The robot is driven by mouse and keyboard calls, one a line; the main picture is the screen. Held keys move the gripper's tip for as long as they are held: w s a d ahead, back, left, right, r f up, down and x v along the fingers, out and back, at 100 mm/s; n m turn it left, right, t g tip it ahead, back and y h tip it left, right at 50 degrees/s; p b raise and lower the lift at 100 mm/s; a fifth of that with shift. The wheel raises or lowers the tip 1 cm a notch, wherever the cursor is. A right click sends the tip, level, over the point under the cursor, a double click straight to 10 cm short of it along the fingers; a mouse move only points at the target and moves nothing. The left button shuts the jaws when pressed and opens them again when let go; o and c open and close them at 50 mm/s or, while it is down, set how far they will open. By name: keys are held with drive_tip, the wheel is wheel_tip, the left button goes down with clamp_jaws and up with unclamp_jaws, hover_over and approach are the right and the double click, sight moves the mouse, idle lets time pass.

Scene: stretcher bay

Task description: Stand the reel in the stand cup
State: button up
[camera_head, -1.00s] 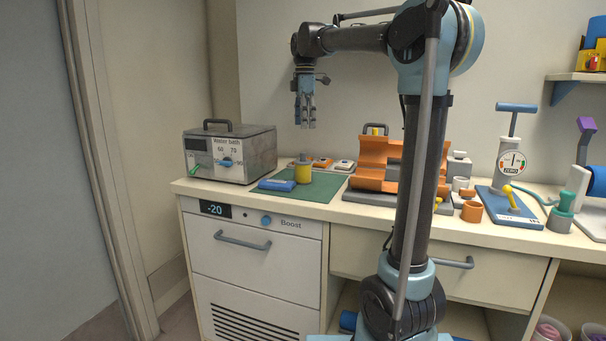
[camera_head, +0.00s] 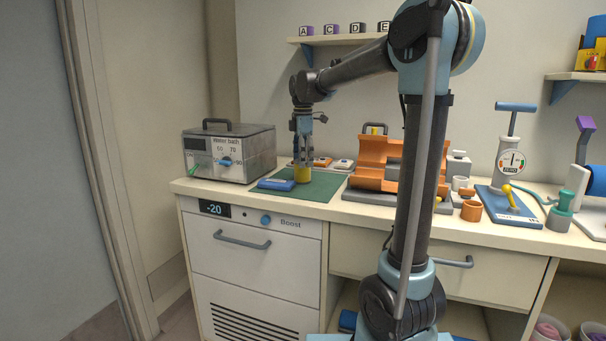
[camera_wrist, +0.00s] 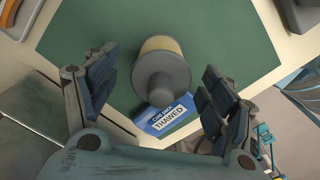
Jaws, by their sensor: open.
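The reel, which I take to be the yellow cylinder with a grey end (camera_head: 302,175), stands upright on the green mat. In the wrist view its grey round end faces me, with the yellow body (camera_wrist: 159,44) behind. My gripper (camera_head: 303,161) is right above it, pointing down. In the wrist view the open fingers (camera_wrist: 157,88) are on either side of the reel, with gaps showing. A small orange cup (camera_head: 471,211) stands on the counter at right; I cannot tell for sure that it is the stand cup.
A blue cold pack marked "THAWED" (camera_wrist: 165,116) lies close beside the reel on the green mat (camera_head: 322,187). The water bath (camera_head: 230,153) is at left. An orange cradle (camera_head: 371,165) stands to the right. A shelf with lettered blocks (camera_head: 331,41) hangs behind.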

drive_tip(key=shift+f, duration=1.25)
drive_tip(key=shift+c, duration=0.5)
drive_tip(key=c, duration=1.2)
drive_tip(key=shift+r, duration=0.15)
